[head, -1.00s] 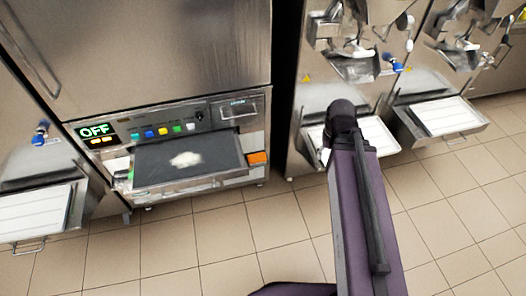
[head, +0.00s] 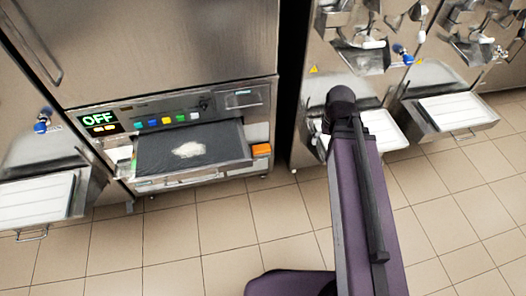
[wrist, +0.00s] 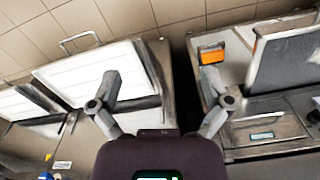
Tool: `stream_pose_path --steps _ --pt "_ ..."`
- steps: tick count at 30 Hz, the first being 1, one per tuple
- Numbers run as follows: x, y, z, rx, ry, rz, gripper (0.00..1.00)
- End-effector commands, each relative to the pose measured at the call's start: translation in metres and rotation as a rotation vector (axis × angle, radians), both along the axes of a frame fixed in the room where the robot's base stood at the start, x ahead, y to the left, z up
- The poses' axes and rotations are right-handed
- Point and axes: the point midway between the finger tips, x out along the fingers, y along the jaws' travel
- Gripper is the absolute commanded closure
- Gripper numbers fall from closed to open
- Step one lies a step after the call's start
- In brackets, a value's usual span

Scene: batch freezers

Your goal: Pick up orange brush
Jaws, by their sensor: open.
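A small orange object (head: 261,150), which looks like the orange brush, sits at the right side of the dark tray on the middle machine. In the wrist view, the orange brush (wrist: 211,53) lies on a pale surface left of the dark tray, beyond my right finger. Its bristles cannot be made out. My gripper (wrist: 162,80) is open and empty, its two fingers spread wide. The brush is ahead of the right finger and apart from it.
The dark tray (head: 160,142) holds a white patch and juts from the middle machine below a panel reading OFF. White trays (head: 35,203) and (head: 458,113) jut out on both sides. A dark gap separates the machines. The tiled floor (head: 220,225) in front is clear.

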Motion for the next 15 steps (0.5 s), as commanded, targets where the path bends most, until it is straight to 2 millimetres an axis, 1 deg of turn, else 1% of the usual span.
stream_pose_path --steps 1,5,8,15 --pt "0.007 0.007 -0.011 0.003 -0.003 0.041 0.00" --pt "0.025 0.017 -0.030 0.009 -0.011 0.159 0.00" --pt "0.042 0.027 -0.049 0.015 -0.019 0.277 0.00" --pt "0.087 0.056 -0.095 0.026 -0.048 0.605 0.00"
